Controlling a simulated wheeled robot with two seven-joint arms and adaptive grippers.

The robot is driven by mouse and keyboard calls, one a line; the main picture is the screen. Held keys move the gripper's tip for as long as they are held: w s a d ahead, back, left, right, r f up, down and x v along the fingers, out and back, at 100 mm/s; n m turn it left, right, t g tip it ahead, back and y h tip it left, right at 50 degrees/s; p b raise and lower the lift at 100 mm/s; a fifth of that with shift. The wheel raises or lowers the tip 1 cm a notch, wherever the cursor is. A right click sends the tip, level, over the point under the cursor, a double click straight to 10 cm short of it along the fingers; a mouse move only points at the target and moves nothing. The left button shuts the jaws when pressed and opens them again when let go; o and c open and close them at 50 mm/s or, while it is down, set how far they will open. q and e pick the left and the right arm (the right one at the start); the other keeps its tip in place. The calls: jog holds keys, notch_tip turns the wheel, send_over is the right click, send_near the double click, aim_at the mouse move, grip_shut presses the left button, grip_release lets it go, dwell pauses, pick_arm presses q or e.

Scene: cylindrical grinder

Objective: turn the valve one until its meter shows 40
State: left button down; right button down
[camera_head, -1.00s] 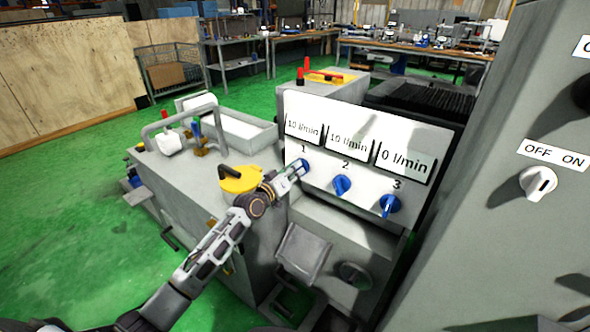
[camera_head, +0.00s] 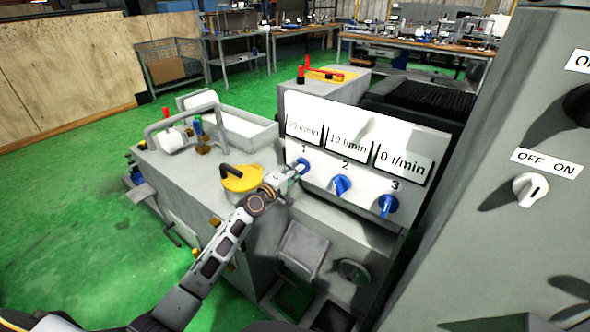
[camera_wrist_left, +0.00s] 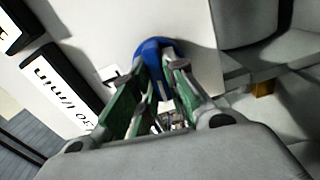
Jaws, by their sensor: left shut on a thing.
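Valve one is a blue knob (camera_head: 302,166) below the number 1 on the white sloped panel. It also shows in the wrist view as a blue knob (camera_wrist_left: 158,52) between the fingers. My left gripper (camera_head: 297,170) is shut on this knob; its green-padded fingers (camera_wrist_left: 156,85) grip both sides. The meter above valve one (camera_head: 304,131) is hard to read in the head view. My right gripper is not in view.
Valve two (camera_head: 342,186) stands to the right under a 10 l/min meter (camera_head: 347,146). Valve three (camera_head: 388,205) is under a 0 l/min meter (camera_head: 404,163). A yellow round part (camera_head: 240,179) sits left of my gripper. A grey cabinet with an OFF/ON switch (camera_head: 531,189) stands at the right.

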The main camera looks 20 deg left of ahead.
pick_arm(q)
jog(key=n, duration=0.3)
jog(key=shift+f+p, duration=0.1)
jog(key=shift+p, duration=0.3)
jog(key=shift+n+p, duration=0.3)
jog(key=shift+n, duration=0.6)
jog(key=shift+f+n+p, duration=0.2)
jog(key=shift+n+p, duration=0.7)
jog(key=shift+n, duration=1.3)
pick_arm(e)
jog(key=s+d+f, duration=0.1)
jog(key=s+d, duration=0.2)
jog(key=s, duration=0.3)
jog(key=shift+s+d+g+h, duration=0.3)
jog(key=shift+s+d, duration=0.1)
pick_arm(q)
jog(key=c, duration=1.4)
grip_release()
jog(key=shift+c, duration=0.2)
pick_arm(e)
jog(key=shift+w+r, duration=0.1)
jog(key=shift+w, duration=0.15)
